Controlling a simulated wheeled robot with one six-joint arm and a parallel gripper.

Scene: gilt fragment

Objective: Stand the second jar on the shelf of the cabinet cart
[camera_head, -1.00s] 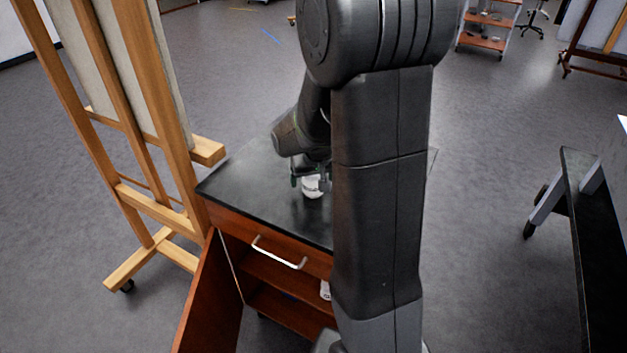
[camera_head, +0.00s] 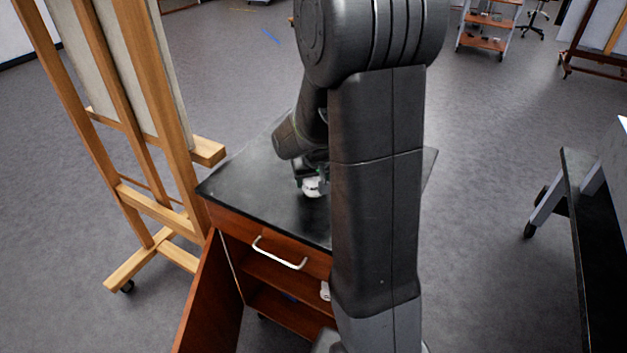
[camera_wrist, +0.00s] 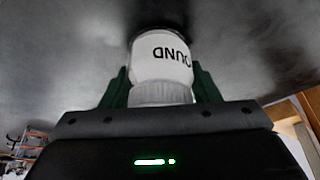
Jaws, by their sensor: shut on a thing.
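A white jar (camera_head: 312,188) is on the black top of the cabinet cart (camera_head: 250,185). My gripper (camera_head: 310,179) is shut on this jar. In the wrist view the jar (camera_wrist: 163,62) shows dark lettering and a ribbed part between the green fingers of my gripper (camera_wrist: 163,88). I cannot tell whether its base touches the top. The cart has a drawer with a pale handle, and below it an open door (camera_head: 200,300) and a shelf (camera_head: 280,277). Another white thing (camera_head: 325,291), perhaps a jar, stands on that shelf, partly hidden by my arm.
A wooden easel (camera_head: 165,130) stands close at the cart's left. A dark bench or table (camera_head: 600,250) is at the right edge. A shelved trolley (camera_head: 487,30) is far back. The grey floor between the cart and the bench is clear.

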